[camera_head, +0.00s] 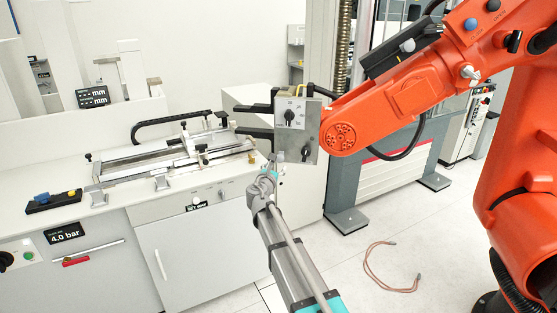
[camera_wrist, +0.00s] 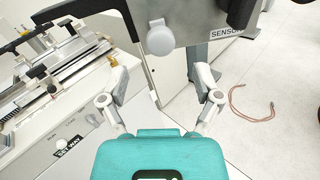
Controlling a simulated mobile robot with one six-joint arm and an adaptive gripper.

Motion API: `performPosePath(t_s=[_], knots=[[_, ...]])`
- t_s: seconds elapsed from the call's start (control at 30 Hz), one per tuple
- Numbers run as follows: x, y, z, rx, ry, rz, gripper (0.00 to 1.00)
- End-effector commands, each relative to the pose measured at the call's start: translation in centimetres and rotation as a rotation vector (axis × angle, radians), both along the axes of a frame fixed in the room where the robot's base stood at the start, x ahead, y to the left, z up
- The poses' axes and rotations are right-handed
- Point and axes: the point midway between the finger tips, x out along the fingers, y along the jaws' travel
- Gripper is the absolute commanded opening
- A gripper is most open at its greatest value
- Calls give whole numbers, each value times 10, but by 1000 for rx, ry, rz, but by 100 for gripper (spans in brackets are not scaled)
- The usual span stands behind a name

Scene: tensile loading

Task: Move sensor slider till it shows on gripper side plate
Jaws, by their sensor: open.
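The grey gripper side plate (camera_head: 313,140) hangs at the end of the orange arm in the head view. It carries a white dial face with a dark knob (camera_head: 290,115) and a second dark knob (camera_head: 305,151) lower down. In the wrist view the plate (camera_wrist: 190,15) crosses the top, with a pale round knob (camera_wrist: 159,38) and a partly cut "SENSOR" label (camera_wrist: 226,33). I cannot tell for sure which part is the sensor slider. My gripper (camera_wrist: 160,70) is open and empty, its fingers apart below the plate. In the head view my gripper (camera_head: 268,172) is just below-left of the plate, partly overlapping.
The orange arm (camera_head: 410,98) reaches in from the right. Dark jaws (camera_head: 255,108) extend left from the plate. A bench with a metal slide fixture (camera_head: 170,157) stands left. A reddish cable (camera_head: 385,288) lies on otherwise open floor at right.

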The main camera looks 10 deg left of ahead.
Motion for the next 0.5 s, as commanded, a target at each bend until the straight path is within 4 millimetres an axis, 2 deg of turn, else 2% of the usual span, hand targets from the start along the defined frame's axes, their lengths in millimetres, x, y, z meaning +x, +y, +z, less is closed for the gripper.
performPosePath(t_s=[0.03,0.2,0.5], knots=[[11,-1,0,0,0,-2,82],[35,-5,0,0,0,-1,82],[60,-10,0,0,0,-1,82]])
